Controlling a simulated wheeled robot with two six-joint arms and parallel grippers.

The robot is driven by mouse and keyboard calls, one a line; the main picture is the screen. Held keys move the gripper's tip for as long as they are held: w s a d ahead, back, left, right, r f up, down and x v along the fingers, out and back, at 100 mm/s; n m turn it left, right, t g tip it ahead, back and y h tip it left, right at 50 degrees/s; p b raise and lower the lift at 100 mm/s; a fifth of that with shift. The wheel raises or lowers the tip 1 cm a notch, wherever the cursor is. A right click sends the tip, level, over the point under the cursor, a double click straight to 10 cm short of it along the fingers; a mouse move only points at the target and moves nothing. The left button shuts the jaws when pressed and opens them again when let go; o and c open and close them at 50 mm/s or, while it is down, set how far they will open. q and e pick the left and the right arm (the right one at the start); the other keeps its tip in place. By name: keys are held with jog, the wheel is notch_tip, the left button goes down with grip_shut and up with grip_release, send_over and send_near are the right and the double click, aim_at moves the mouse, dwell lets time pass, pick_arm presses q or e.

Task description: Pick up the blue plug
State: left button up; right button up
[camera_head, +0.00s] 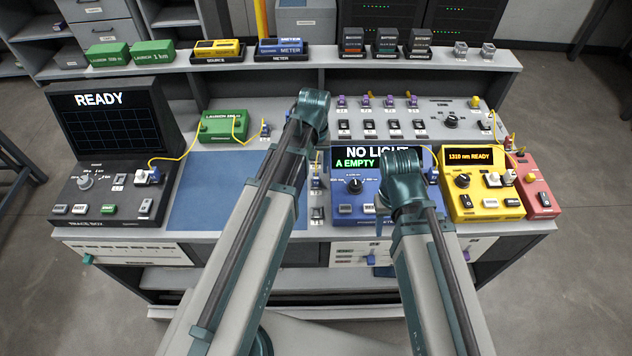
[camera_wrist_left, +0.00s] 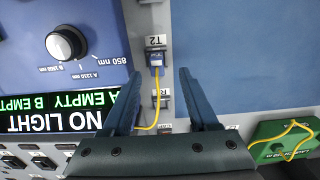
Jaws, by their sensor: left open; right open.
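A small blue plug (camera_wrist_left: 157,62) with a yellow cable sits in the slot marked T2, in the left wrist view. It also shows in the camera_head view (camera_head: 316,182), just left of the blue meter. My left gripper (camera_wrist_left: 159,74) is open, with one finger on each side of the plug, apart from it; nothing is between the fingers but the view of plug and cable. In the camera_head view its fingers are hidden behind the arm. My right gripper (camera_head: 381,218) is open in front of the blue meter (camera_head: 345,207), its fingers mostly hidden by its wrist.
A trace box (camera_head: 110,205) reading READY stands at left, beside a blue mat (camera_head: 215,195). A green launch box (camera_head: 222,127) is behind the mat. A yellow source (camera_head: 485,205) and a red box (camera_head: 540,200) stand at right. Yellow cables loop between devices.

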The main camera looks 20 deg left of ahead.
aim_at(316, 175)
pick_arm(q)
jog(key=f+b, duration=0.4)
jog(key=f, duration=0.1)
jog(key=shift+d, duration=0.25)
jog(key=shift+r, duration=0.1)
grip_shut()
